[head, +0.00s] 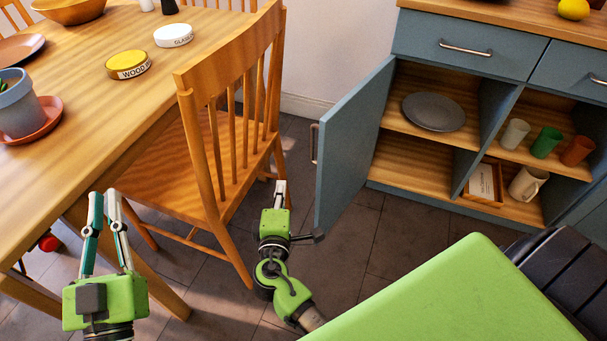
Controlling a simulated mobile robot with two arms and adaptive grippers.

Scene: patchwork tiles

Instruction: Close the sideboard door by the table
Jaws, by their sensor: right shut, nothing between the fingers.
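The blue-grey sideboard door (352,145) stands open, swung out from the left end of the sideboard (480,40) toward me. Its metal handle (314,143) is on the outer face near the free edge. My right gripper (281,185) is shut and empty, left of the door's free edge and apart from it, beside the chair's legs. My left gripper (103,194) is open and empty, pointing away from me at the table's near side. The wooden table (90,85) is at the left.
A wooden chair (212,150) stands between table and door. The open compartment holds a grey plate (433,111); the neighbouring one holds cups (546,142), a mug (527,183) and a small box (484,183). Tiled floor (375,235) is clear before the door.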

